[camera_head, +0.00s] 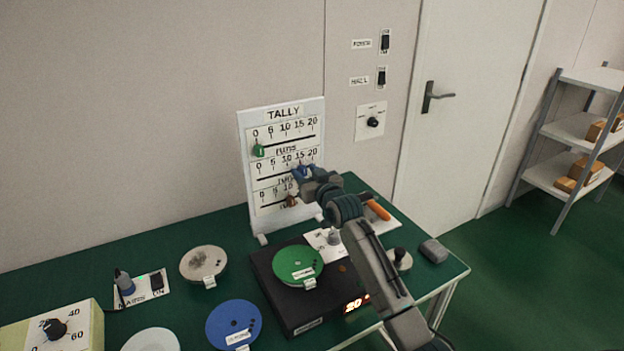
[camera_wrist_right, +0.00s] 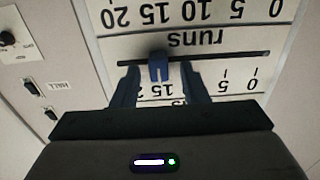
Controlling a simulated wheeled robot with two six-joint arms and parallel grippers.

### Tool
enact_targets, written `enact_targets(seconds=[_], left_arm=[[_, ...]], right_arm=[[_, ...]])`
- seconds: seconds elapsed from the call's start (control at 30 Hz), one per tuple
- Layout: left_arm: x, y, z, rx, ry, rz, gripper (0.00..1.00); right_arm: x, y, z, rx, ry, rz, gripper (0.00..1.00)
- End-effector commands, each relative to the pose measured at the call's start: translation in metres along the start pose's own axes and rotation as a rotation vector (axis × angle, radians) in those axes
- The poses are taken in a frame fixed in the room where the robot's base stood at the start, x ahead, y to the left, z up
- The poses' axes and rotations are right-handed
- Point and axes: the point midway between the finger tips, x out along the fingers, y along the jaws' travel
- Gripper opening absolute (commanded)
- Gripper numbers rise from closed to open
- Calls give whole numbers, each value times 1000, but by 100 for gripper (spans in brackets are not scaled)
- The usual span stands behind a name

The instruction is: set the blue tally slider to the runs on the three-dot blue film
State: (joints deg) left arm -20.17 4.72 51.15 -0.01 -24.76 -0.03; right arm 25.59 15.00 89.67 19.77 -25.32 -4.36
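The white tally board (camera_head: 245,150) stands at the back of the green table, with three scales from 0 to 20. Its blue slider (camera_wrist_right: 158,68) is on the middle slot, close to the 15 mark in the upside-down right wrist view. My right gripper (camera_wrist_right: 160,88) is open, with one finger on each side of the slider and small gaps between. In the head view the right gripper (camera_head: 305,174) largely covers the slider. A blue film disc (camera_head: 233,325) lies at the table's front; its dots and label are too small to read. My left gripper is not in view.
A green slider (camera_head: 258,151) sits near 0 above and a brown slider (camera_head: 291,200) below. A black box (camera_head: 290,318) bears a green disc (camera_head: 298,265) and a lit display. A grey disc (camera_head: 203,263), a white disc (camera_head: 152,341) and a knob box (camera_head: 60,330) stand left.

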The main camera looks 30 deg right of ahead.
Motion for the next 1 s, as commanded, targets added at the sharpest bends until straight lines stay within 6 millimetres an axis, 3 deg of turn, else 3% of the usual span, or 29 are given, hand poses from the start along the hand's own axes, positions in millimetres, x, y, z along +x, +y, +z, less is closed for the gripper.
enact_targets(seconds=[0.27,0.53,0.7,1.0], left_arm=[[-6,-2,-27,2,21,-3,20],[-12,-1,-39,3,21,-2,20],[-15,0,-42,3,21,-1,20],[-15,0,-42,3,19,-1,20]], right_arm=[[-47,0,3,-4,-1,-1,40],[-92,0,2,-3,-1,0,40],[-103,0,1,-1,-1,0,40],[-104,0,1,0,-1,0,40]])
